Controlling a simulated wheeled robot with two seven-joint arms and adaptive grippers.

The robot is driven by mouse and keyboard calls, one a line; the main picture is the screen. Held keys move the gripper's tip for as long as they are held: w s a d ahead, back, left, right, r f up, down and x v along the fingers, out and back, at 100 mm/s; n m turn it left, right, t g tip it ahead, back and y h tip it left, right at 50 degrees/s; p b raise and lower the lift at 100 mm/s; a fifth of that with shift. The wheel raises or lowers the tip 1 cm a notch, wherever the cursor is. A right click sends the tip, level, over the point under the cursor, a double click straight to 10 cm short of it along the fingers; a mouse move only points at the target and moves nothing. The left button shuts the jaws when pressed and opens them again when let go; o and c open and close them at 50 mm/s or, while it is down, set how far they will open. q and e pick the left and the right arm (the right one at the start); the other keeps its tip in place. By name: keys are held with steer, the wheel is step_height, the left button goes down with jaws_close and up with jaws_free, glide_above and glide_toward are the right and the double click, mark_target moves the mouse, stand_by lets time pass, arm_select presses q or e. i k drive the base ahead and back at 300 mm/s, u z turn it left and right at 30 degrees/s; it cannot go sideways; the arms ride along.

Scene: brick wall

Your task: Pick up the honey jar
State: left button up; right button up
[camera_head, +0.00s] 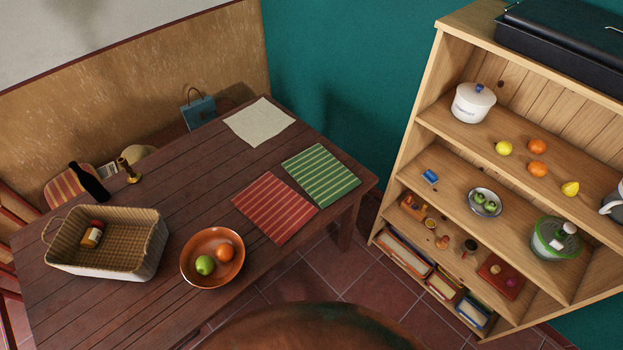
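A small jar (92,235) with an amber body, a pale label and a reddish top lies in the wicker basket (148,255) on the left of the wooden table; it looks like the honey jar, but its label is too small to read. Small amber-topped jars (430,222) also stand on a lower shelf at the right, too small to identify. Neither of my grippers is in view.
A wooden shelf unit (425,123) stands right. A brown rounded surface (320,330) fills the bottom.

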mark_target(92, 236)
steer(key=u, duration=1.75)
